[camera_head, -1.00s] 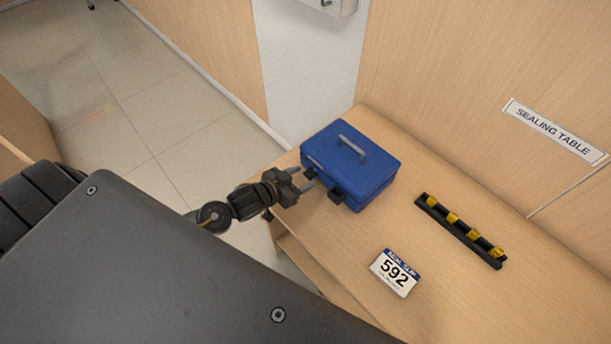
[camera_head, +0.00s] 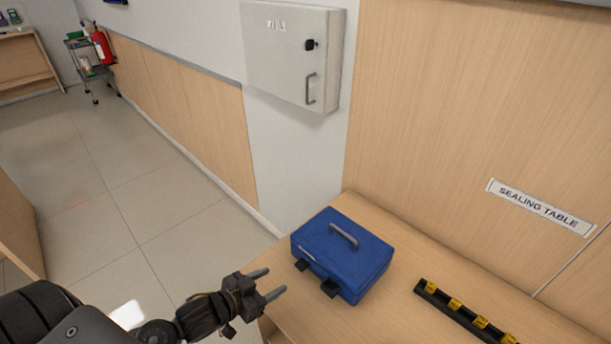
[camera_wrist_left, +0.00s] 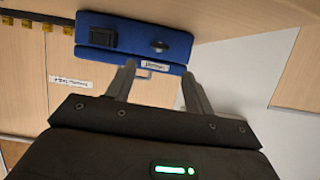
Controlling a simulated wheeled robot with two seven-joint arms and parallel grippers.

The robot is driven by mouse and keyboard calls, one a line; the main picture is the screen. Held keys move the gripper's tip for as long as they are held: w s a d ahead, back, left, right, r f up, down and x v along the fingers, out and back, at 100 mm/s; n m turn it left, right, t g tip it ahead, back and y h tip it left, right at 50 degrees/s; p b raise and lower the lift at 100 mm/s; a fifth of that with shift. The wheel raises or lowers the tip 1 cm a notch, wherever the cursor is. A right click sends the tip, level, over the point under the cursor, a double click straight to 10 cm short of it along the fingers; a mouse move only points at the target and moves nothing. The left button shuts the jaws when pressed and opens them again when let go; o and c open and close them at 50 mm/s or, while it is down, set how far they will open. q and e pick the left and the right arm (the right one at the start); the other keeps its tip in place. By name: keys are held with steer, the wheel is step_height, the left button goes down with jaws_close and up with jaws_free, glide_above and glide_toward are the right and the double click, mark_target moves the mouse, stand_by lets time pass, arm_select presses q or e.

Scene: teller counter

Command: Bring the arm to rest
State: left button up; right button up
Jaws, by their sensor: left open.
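My left gripper (camera_head: 272,284) is open and empty in the head view. It is just left of the blue cash box (camera_head: 343,254), apart from it, near the table's left edge. The box is shut, with a grey handle on its lid and two black latches on its front. In the left wrist view the gripper's two fingers (camera_wrist_left: 157,80) are spread apart, and the blue box (camera_wrist_left: 135,40) lies beyond them. My right gripper is not in view.
The box stands on the wooden sealing table (camera_head: 385,319). A black rail with yellow pieces (camera_head: 455,304) lies to its right. A grey wall cabinet (camera_head: 290,55) hangs behind. A "SEALING TABLE" sign (camera_head: 541,208) is on the panel. Open floor (camera_head: 105,170) lies left.

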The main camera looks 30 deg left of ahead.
arm_select(q)
steer(key=shift+s+d+f+y, duration=0.1)
steer(key=shift+s+f+y, duration=0.15)
steer(key=shift+s+y, duration=0.05)
steer(key=s+d+f+n+g+y, duration=0.1)
steer(key=s+f+g+y, duration=0.1)
steer(key=s+g, duration=0.45)
steer(key=s+d+f+n+g+y, duration=0.1)
steer(key=s+d+f+g+y, duration=0.15)
steer(key=s, duration=0.65)
step_height(320, 180, down, 26)
steer(key=s+r+g, duration=0.1)
steer(key=g, duration=0.1)
steer(key=s+a+f, duration=0.2)
steer(key=s+f, duration=0.6)
steer(key=s+a+f, duration=0.1)
steer(key=s+f, duration=0.6)
steer(key=s, duration=0.1)
steer(key=shift+s+a+f+g+h, duration=0.15)
steer(key=shift+a+f+g+h, duration=0.2)
steer(key=shift+g, duration=0.05)
